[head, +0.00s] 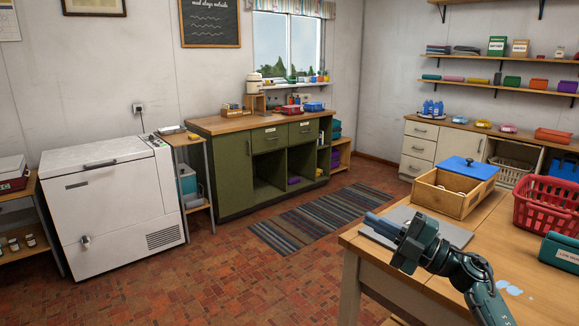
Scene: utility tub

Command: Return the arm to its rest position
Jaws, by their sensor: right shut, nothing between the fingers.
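My right arm comes in from the lower right corner of the head view, over the wooden table (484,247). My right gripper (378,222) is at the table's left part, pointing left, above or close to a grey flat board (451,232). Its fingers are shut with nothing between them. I cannot tell whether it touches the board. My left gripper is out of view.
A wooden box (445,202) with a blue lid (468,168) stands behind my right gripper. A red basket (545,207) and a teal container (561,250) are to the right. A white chest freezer (115,215), a green cabinet (235,170) and a striped rug (320,218) lie beyond open floor.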

